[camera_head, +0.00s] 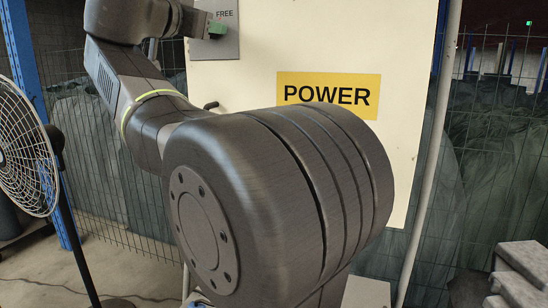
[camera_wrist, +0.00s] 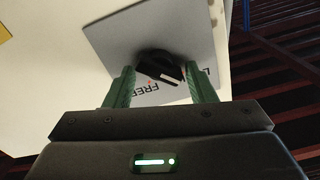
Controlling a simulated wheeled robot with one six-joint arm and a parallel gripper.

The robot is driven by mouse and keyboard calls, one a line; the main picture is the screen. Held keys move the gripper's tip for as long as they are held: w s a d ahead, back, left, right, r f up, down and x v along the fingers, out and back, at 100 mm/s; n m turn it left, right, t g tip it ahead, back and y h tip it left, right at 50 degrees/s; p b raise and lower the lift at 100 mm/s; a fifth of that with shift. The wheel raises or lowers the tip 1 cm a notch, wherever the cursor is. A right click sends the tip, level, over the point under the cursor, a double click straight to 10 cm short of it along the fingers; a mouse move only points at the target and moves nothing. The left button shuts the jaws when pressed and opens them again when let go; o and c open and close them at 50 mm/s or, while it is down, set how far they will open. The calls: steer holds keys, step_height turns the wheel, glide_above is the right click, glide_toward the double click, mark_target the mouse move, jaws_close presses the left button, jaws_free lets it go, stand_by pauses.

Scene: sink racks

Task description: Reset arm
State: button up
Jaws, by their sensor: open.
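My gripper (camera_wrist: 157,75) is open, with its two green fingers spread to either side of a black knob (camera_wrist: 158,62) in the wrist view. I cannot tell whether the fingertips reach around the knob or stop short of it. The knob sits on a grey plate (camera_wrist: 110,32) with the word FREE and partly hidden lettering at the right. In the head view the green fingertip (camera_head: 215,28) is at the top, in front of the same grey plate (camera_head: 228,50); the knob is hidden there. My arm bends across the middle of that view.
The plate is on a cream panel (camera_head: 400,60) with a yellow POWER sign (camera_head: 350,82). A standing fan (camera_head: 27,150) is at the left by a blue post (camera_head: 25,45). Wire mesh fencing (camera_head: 490,150) stands behind. Grey blocks (camera_head: 525,265) are at the lower right.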

steer(key=shift+m, duration=0.9)
